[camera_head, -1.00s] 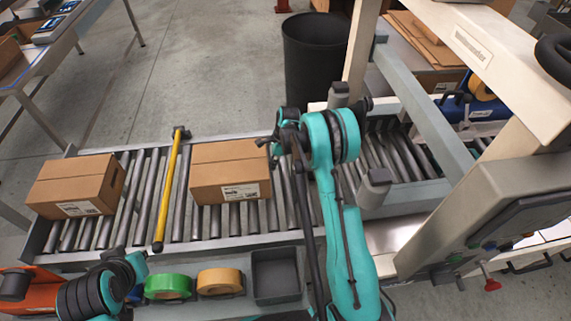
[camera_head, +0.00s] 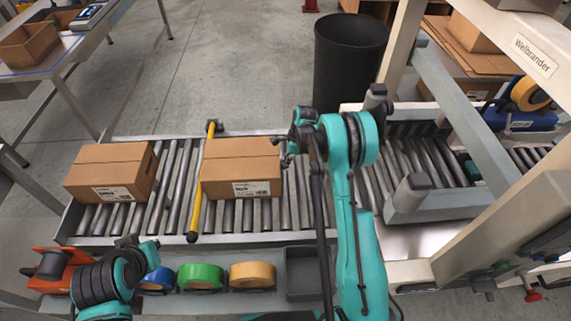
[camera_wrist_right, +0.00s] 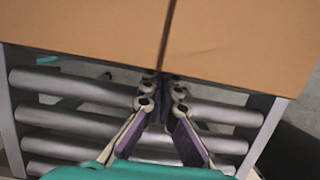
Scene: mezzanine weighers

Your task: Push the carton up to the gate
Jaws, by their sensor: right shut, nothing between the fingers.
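The brown carton (camera_head: 241,168) sits on the roller conveyor, right of the yellow gate bar (camera_head: 202,185). Its left side appears to be against the bar. My right gripper (camera_head: 287,152) is at the carton's right side. In the right wrist view the carton (camera_wrist_right: 235,45) fills the top, and my right gripper (camera_wrist_right: 161,90) is shut and empty, its tips at the carton's lower edge and seemingly touching it.
Another carton (camera_head: 112,170) stands on the rollers left of the bar. Tape rolls, including a green one (camera_head: 201,276), and a dark tray (camera_head: 302,272) lie along the near side. A black bin (camera_head: 348,60) stands behind. A machine frame (camera_head: 470,120) spans the conveyor at right.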

